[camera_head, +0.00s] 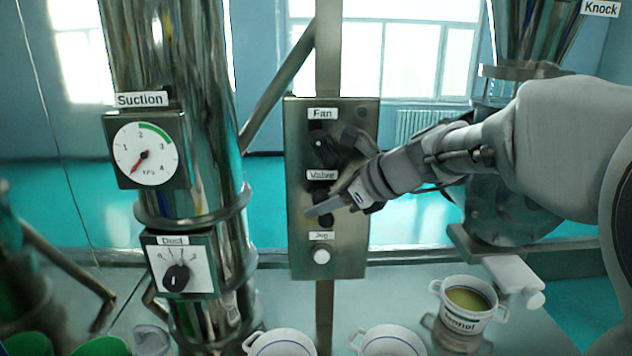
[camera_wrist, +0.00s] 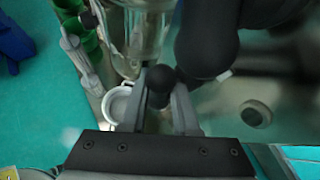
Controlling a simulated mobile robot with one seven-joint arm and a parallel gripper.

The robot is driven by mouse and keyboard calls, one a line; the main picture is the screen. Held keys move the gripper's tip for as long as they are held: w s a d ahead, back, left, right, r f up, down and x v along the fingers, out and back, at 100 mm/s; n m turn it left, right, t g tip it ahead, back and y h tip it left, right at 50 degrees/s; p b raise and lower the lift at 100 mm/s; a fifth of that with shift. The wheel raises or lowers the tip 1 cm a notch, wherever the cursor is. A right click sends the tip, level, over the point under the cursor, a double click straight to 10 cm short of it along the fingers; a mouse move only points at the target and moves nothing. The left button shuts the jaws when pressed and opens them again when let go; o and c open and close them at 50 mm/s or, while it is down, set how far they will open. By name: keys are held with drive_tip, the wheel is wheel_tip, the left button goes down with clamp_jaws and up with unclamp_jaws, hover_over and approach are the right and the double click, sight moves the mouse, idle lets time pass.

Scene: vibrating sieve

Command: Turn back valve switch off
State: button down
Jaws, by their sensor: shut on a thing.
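The metal control panel (camera_head: 355,245) stands in the middle of the head view, with labels Fan, Valve and Jog from top to bottom. The black valve switch (camera_head: 326,219) sits under the Valve label (camera_head: 321,175), partly hidden by my gripper (camera_head: 328,205). My gripper comes in from the right and is shut on the switch. In the wrist view a black knob (camera_wrist: 160,76) sits between the two grey fingers of my gripper (camera_wrist: 160,90). The switch's exact turn angle is hidden by the fingers.
The black Fan switch (camera_head: 324,150) is just above my gripper, and the white Jog button (camera_head: 321,255) is below. A Suction gauge (camera_head: 146,148) and a Dust dial (camera_head: 178,272) are at left. White pots, one with yellowish contents (camera_head: 467,303), stand below.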

drive_tip(key=shift+a+n+h+p, duration=0.1)
drive_tip(key=shift+n+h+p, duration=0.3)
drive_tip(key=shift+h, duration=1.1)
drive_tip(key=shift+f, duration=0.1)
drive_tip(key=c, duration=0.9)
unclamp_jaws()
drive_tip(key=shift+c, duration=0.2)
drive_tip(key=b+v, duration=0.1)
drive_tip(key=v, duration=1.6)
drive_tip(key=shift+r+b, duration=0.3)
drive_tip(key=shift+r, duration=0.1)
drive_tip(key=shift+w, duration=0.1)
